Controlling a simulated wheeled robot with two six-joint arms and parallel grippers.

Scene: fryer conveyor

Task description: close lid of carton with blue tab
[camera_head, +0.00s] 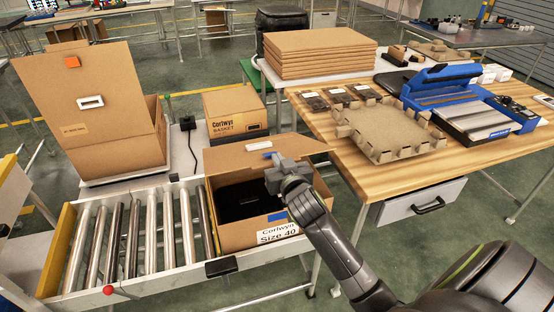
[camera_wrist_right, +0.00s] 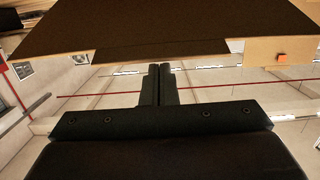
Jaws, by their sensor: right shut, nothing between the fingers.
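The carton with the blue tab (camera_head: 278,217) stands at the right end of the roller conveyor, with its dark inside showing. Its lid (camera_head: 228,160) is raised at the back and leans open. My right gripper (camera_head: 271,164) is over the carton's opening, just in front of the lid, shut and empty. In the right wrist view the shut fingers (camera_wrist_right: 157,84) point at the lid's dark underside (camera_wrist_right: 160,25), which spans the top. I cannot tell whether they touch it. My left gripper is not in view.
An open carton with an orange tab (camera_head: 72,62) stands at the left. A closed carton (camera_head: 235,114) is behind the lid. The conveyor rollers (camera_head: 133,235) are empty.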

